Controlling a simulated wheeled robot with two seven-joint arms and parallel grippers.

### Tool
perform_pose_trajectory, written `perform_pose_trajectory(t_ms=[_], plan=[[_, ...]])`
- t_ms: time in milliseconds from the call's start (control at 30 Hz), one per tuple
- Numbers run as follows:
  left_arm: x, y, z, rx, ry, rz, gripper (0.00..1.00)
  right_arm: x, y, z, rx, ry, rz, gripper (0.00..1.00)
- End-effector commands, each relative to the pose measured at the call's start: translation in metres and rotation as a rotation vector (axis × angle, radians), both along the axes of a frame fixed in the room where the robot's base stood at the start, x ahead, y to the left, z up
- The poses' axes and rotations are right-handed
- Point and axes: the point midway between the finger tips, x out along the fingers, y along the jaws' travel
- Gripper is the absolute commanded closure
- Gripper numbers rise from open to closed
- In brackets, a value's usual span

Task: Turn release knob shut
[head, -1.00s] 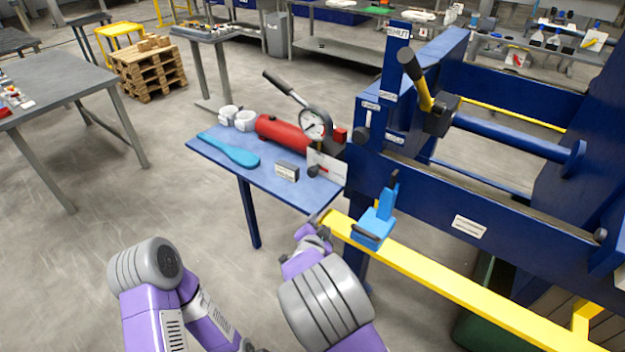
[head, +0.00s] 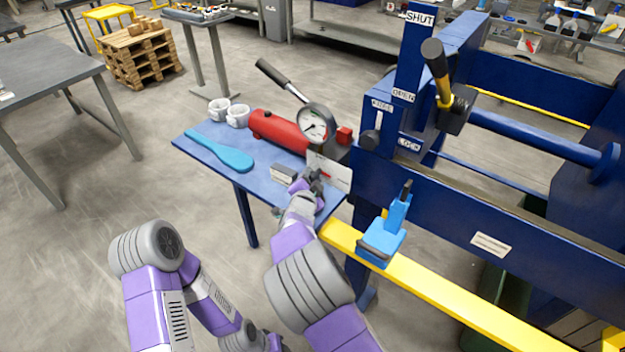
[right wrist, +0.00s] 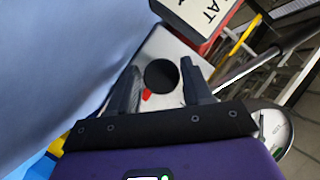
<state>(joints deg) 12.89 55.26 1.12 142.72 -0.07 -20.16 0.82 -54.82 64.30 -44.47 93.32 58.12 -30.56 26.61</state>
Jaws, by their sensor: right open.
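The release knob shows in the right wrist view as a round black knob (right wrist: 161,76) on a pale metal plate (right wrist: 170,47), with a red mark at its lower edge. The same plate (head: 339,174) shows in the head view at the right end of the blue side table, below the gauge. My right gripper (head: 313,180) is in front of it there and covers the knob. In the right wrist view my right gripper (right wrist: 160,70) is open, with one finger on each side of the knob. I cannot tell whether they touch it. My left gripper is out of view.
The blue table (head: 215,150) holds a red pump cylinder (head: 277,131) with a pressure gauge (head: 316,124), a turquoise paddle (head: 220,152), white cups (head: 237,116) and a small grey block (head: 284,174). The blue press frame (head: 460,205) and a yellow bar (head: 450,285) stand to the right.

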Motion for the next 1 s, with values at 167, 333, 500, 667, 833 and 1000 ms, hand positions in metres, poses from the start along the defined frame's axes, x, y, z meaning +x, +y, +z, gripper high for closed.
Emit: perform_pose_trajectory(t_ms=[167, 333, 500, 667, 833, 1000], plan=[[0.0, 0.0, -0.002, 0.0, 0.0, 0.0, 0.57, 0.011, -0.002, -0.003, 0.0, 0.001, 0.001, 0.5], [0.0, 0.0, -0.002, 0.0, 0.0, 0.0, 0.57, 0.012, -0.002, -0.003, 0.001, 0.001, 0.002, 0.5], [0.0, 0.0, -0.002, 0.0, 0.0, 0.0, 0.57, 0.012, -0.002, -0.003, 0.001, 0.001, 0.001, 0.61], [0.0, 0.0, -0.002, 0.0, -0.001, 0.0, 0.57, 0.012, -0.002, -0.003, 0.001, 0.001, 0.002, 0.85], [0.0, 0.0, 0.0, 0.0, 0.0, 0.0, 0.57, 0.012, -0.001, -0.003, -0.002, 0.003, 0.002, 0.9], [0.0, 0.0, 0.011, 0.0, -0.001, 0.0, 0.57, 0.012, -0.001, -0.001, -0.021, 0.015, 0.003, 0.9]])
